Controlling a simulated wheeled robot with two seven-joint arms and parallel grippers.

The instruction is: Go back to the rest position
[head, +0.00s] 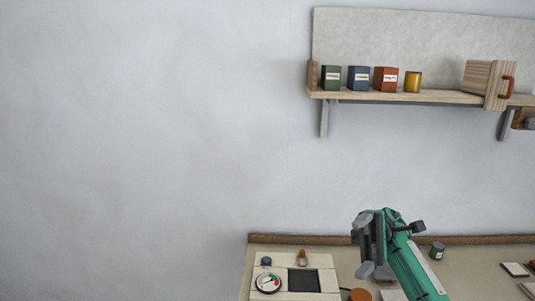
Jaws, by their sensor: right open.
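My right gripper (368,245) is in the head view at the lower right, at the end of a green arm that comes up from the bottom edge. It is open and empty, held up in front of the bench (335,258). It hides part of the bench's rear edge and the wall behind. My left gripper is not in the head view.
A panel with a dial (268,283) lies left of my gripper. The left wall is bare.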

